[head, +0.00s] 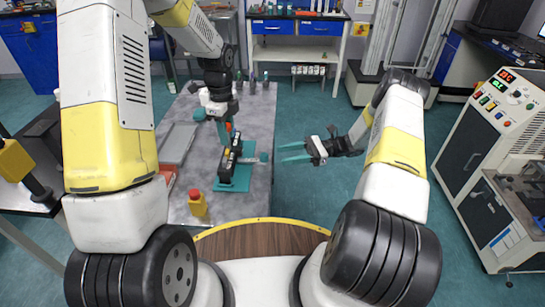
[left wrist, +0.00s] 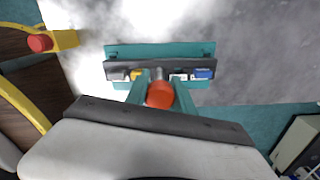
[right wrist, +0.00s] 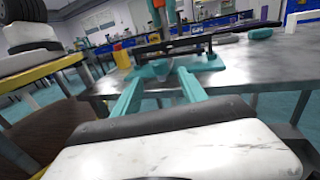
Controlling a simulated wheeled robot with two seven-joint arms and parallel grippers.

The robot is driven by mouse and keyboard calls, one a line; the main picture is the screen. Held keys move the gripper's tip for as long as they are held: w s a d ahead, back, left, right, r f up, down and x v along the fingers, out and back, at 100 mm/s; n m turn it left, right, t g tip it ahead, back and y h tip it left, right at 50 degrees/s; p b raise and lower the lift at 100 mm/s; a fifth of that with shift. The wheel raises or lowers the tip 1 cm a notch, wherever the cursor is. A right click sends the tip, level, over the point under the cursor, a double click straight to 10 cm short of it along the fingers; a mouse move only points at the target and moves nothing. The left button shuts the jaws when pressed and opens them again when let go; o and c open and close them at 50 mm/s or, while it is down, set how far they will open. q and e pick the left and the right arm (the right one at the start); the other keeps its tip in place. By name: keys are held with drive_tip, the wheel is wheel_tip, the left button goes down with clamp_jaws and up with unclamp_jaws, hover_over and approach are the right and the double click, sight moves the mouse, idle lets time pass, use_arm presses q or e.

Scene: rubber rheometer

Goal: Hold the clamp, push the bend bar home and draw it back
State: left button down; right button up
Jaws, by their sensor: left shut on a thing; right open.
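The bend fixture has a teal base (head: 233,183) and a long dark body (head: 230,158), and it stands on the grey table. My left gripper (head: 224,128) is shut on the red clamp handle (left wrist: 160,94) above the fixture. The left wrist view shows its fingers on both sides of the handle. A teal-ended bar (head: 263,157) sticks out of the fixture's right side, towards the table edge. I take it as the bend bar; its teal end also shows in the right wrist view (right wrist: 160,72). My right gripper (head: 296,153) is open and empty, right of the bar end and apart from it.
A yellow box with a red button (head: 197,205) stands near the table's front edge. A red and grey tray (head: 176,148) lies left of the fixture. Small bottles (head: 252,85) stand at the table's back. A control cabinet (head: 490,150) stands at right; open floor lies between.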

drive_tip(key=shift+w+d, duration=0.15)
drive_tip(key=shift+d, duration=0.95)
drive_tip(key=shift+w+d, duration=0.15)
drive_tip(key=shift+d, duration=0.9)
use_arm(q)
drive_tip(key=c, duration=1)
unclamp_jaws()
drive_tip(key=shift+r, duration=0.1)
